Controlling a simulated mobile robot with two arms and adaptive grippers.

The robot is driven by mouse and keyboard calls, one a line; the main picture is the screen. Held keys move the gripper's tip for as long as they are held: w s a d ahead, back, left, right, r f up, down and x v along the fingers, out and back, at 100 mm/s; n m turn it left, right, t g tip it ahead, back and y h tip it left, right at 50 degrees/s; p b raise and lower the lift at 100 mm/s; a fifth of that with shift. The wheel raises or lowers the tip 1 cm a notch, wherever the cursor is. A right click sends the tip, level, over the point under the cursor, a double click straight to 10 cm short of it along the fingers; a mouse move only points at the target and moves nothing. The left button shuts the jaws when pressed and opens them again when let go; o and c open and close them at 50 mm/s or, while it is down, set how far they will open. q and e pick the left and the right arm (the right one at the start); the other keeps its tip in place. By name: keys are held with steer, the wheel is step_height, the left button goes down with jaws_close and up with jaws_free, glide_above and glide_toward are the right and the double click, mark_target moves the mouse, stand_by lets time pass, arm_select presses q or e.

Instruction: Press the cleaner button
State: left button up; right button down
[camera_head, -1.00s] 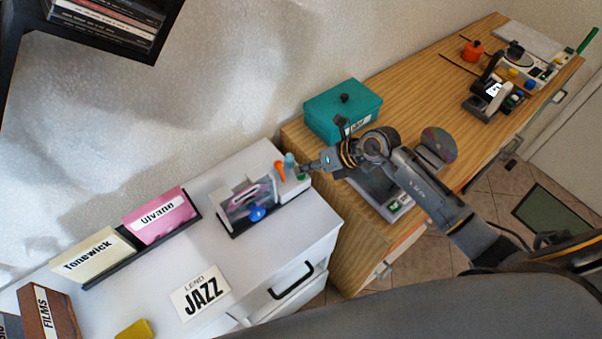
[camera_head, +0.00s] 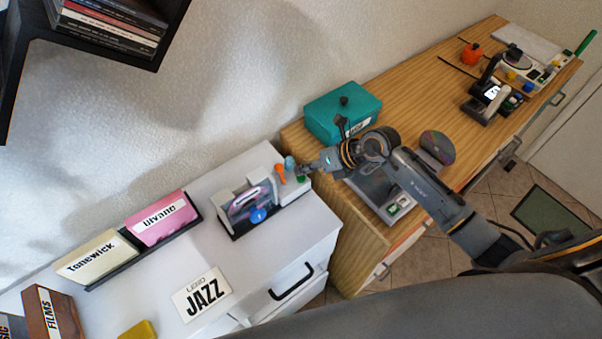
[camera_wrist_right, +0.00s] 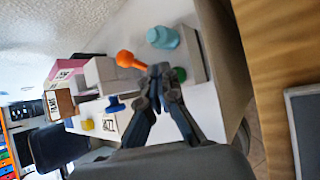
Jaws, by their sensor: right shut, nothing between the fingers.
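The disc cleaner (camera_head: 288,198) is a pale grey and white machine on the white cabinet, with a pinkish-purple disc in its slot. It carries an orange knob (camera_head: 281,173), a light-blue bottle-like part (camera_head: 290,164), a blue knob (camera_head: 258,215) and a green button (camera_head: 301,179). My right gripper (camera_head: 303,170) is shut and empty at the machine's right end, close to the green button. In the right wrist view, its fingertips (camera_wrist_right: 160,70) are just left of the green button (camera_wrist_right: 180,75), partly overlapping it; contact cannot be told. My left gripper is out of view.
The white cabinet (camera_head: 240,255) also holds pink and cream dividers and a JAZZ card (camera_head: 203,293). A teal box (camera_head: 342,112) stands behind my right wrist on the wooden desk (camera_head: 425,95). A grey device (camera_head: 385,200) lies beneath my forearm.

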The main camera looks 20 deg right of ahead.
mark_target(304, 178)
steer(key=shift+r, duration=0.1)
step_height(304, 178, up, 5)
steer(key=p, duration=0.4)
stand_by(0.3)
stand_by(0.7)
